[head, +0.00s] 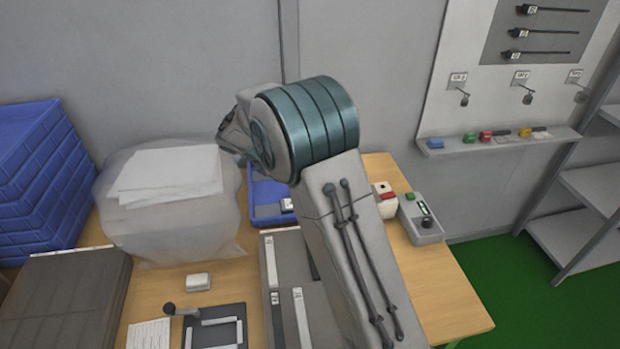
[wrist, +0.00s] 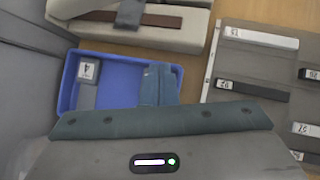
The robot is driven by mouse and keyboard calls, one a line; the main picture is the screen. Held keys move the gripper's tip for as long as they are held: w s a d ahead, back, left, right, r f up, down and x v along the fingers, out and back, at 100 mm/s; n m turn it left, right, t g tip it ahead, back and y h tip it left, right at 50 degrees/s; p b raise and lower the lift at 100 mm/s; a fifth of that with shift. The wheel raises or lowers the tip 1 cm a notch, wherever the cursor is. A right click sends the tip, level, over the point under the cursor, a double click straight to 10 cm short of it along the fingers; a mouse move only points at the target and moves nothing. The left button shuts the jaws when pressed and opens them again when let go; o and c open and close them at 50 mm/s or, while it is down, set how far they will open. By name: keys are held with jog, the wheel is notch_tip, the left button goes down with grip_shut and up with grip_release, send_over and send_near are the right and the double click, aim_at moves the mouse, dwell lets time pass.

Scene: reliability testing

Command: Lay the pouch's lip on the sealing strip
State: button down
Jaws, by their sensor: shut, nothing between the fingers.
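My gripper (wrist: 158,72) shows in the wrist view as teal fingers closed together, with nothing seen between them. It is over the blue tray (wrist: 115,64). Past the tray stands a pale device, likely the sealer (wrist: 190,42), with a dark strip (wrist: 160,20) along its top. A small grey flap (wrist: 131,12) lies across that strip; it may be the pouch, but I cannot tell. In the head view my arm hides the gripper and most of the sealer, whose white end with a red part (head: 387,196) shows beside the arm.
The blue tray (head: 268,212) holds a labelled grey piece (wrist: 87,82). A rack with labelled bars (wrist: 252,90) is on the right in the wrist view. A clear bag with white sheets (head: 172,172), blue bins (head: 40,180) and a grey control box (head: 420,218) stand around. The table's right front is bare.

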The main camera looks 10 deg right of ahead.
jog(key=w+a+f+n+h, duration=0.1)
jog(key=w+a+f+n, duration=0.2)
jog(key=w+f, duration=0.1)
jog(key=shift+t, duration=0.4)
jog(key=p+x, duration=0.1)
jog(key=x, duration=0.8)
jog(key=shift+s+d+r, duration=0.1)
jog(key=shift+s+d, duration=0.05)
jog(key=shift+d, duration=0.1)
jog(key=shift+w+d+f+p, duration=0.15)
jog(key=shift+w+d+p, duration=0.3)
jog(key=shift+d, duration=0.5)
jog(key=shift+w+d+f+p, duration=0.1)
jog(key=shift+w+d+p, duration=0.25)
jog(key=shift+w+d, duration=0.45)
jog(key=shift+s+d, duration=0.2)
jog(key=shift+w+d, duration=0.4)
jog(key=shift+d, duration=0.3)
